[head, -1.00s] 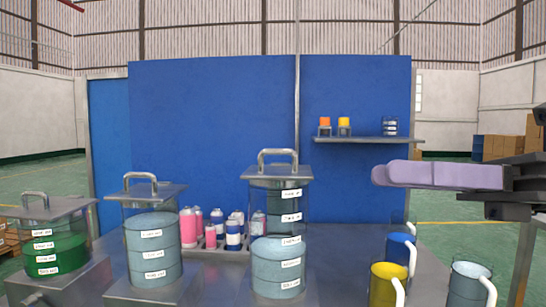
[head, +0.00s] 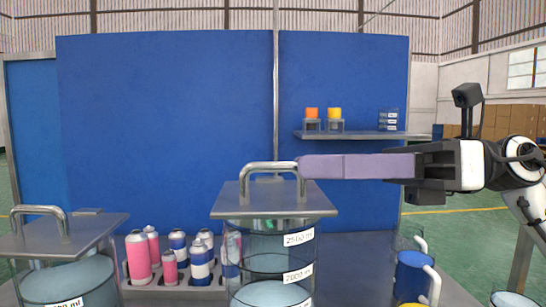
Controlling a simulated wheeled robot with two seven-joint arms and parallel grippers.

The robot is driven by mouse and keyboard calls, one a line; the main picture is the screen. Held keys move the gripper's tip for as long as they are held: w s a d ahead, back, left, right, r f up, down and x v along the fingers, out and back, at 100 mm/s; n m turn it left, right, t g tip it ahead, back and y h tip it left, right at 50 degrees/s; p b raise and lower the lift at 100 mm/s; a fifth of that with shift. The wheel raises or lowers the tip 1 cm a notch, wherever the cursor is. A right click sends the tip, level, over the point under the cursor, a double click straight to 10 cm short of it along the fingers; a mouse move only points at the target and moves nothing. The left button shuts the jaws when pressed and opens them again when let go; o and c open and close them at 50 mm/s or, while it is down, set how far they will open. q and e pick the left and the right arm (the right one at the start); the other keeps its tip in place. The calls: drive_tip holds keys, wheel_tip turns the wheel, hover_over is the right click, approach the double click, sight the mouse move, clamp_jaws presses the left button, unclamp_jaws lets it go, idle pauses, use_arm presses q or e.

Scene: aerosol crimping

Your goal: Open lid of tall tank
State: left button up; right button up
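The tall tank (head: 262,245) stands at the center of the head view, clear-walled with volume labels and a pale liquid low inside. Its square grey metal lid (head: 240,205) lies on top and carries an arched handle (head: 262,167). My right gripper (head: 302,167) comes in from the right with long lilac fingers held level. Its fingertips are at the right side of the handle, overlapping it in view; contact is not clear. The fingers line up one behind the other, so the gap between them is hidden. My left gripper is out of view.
A shorter lidded tank (head: 70,278) stands at the left. Pink and blue spray cans (head: 139,256) sit in a rack (head: 170,292) between the tanks. A blue mug (head: 411,276) stands at the right. A wall shelf (head: 365,135) holds small containers behind my gripper.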

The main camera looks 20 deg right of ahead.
sight(275, 168)
drive_tip(key=p+x, duration=0.1)
drive_tip(key=x, duration=0.4)
drive_tip(key=shift+w+a, duration=0.1)
drive_tip(key=shift+a, duration=0.15)
clamp_jaws()
